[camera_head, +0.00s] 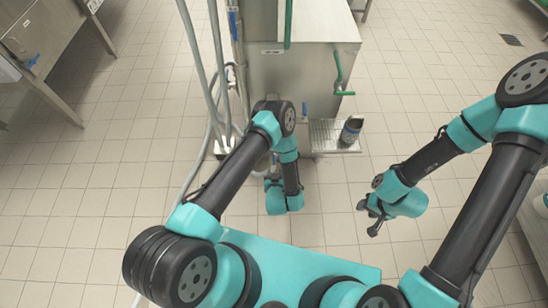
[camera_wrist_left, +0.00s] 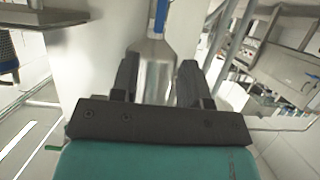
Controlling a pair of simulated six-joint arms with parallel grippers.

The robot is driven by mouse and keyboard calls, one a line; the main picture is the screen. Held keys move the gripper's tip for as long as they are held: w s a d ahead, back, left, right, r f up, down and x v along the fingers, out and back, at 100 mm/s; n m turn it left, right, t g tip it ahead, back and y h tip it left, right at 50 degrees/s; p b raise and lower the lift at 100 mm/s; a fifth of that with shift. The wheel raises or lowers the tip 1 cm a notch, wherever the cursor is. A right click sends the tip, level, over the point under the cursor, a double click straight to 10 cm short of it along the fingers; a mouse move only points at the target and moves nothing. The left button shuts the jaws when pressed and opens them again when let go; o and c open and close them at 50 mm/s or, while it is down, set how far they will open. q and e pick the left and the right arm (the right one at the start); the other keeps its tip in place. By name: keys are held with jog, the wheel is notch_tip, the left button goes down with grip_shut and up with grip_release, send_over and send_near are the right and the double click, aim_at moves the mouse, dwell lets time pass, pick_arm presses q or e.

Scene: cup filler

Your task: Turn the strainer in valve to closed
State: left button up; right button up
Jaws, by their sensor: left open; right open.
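In the left wrist view a blue lever (camera_wrist_left: 160,16) stands upright above a steel cylindrical body (camera_wrist_left: 153,76); I cannot tell for sure that this is the strainer in valve. My left gripper (camera_wrist_left: 158,78) is open, one dark finger on each side of the steel body. I cannot tell whether the fingers touch it. In the head view my left arm hides the left gripper and this spot beside the steel machine (camera_head: 285,85). My right gripper (camera_head: 367,218) is open and empty over the floor at the right, away from the machine.
A dark metal cup (camera_head: 351,130) stands on a drip grate (camera_head: 325,130) at the machine's front right. A green handle (camera_head: 339,80) is on the machine's side. Pale hoses (camera_head: 192,50) run down its left. A steel table (camera_head: 45,45) stands far left. Tiled floor is open around.

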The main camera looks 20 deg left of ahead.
aim_at(274, 159)
pick_arm(q)
jog(key=x, duration=1.2)
jog(key=shift+w, duration=0.25)
jog(key=shift+c, duration=0.2)
grip_shut()
